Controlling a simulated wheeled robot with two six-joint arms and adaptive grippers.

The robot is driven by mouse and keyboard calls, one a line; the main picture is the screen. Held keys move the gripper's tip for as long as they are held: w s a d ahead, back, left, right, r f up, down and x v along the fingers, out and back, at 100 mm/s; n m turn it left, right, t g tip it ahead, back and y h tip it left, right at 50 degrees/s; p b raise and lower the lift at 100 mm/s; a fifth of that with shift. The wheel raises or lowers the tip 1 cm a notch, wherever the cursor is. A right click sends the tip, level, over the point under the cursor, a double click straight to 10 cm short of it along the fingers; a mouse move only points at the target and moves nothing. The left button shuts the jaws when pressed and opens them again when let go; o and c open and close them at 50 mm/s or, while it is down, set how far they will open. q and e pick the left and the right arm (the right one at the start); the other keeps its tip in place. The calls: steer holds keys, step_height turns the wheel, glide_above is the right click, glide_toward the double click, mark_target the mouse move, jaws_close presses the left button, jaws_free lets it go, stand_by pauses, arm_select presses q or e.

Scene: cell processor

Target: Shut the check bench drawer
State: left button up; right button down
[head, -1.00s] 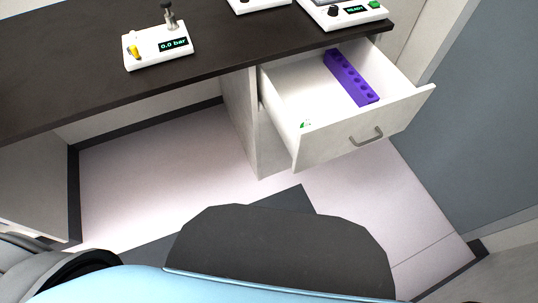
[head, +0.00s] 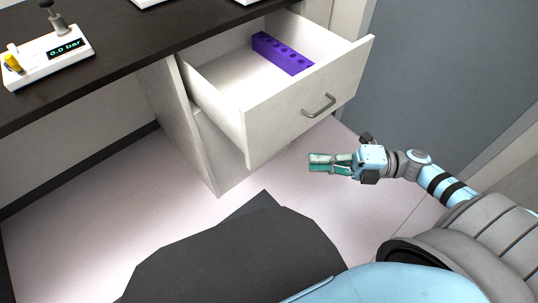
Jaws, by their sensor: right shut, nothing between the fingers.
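The check bench drawer (head: 290,114) is pulled well out from under the dark bench top, with its white front and a grey bar handle (head: 319,106) facing me. A purple rack with several holes (head: 281,53) lies inside along the drawer's right side. My right gripper (head: 312,162) is in front of and below the drawer front, apart from it, with its fingers shut and empty, pointing left. My left gripper is not in view.
The dark bench top (head: 120,45) carries a white pressure device reading 0.0 bar (head: 48,57) at the left. A grey wall panel (head: 430,75) stands right of the drawer. The pale floor (head: 110,215) below is clear.

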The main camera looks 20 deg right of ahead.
steer(key=w+a+b, duration=0.1)
steer(key=w+a, duration=0.3)
steer(key=w+a+b, duration=0.1)
steer(key=w+a, duration=0.3)
steer(key=a, duration=0.1)
steer(key=shift+w+r, duration=0.15)
steer(key=shift+w, duration=0.1)
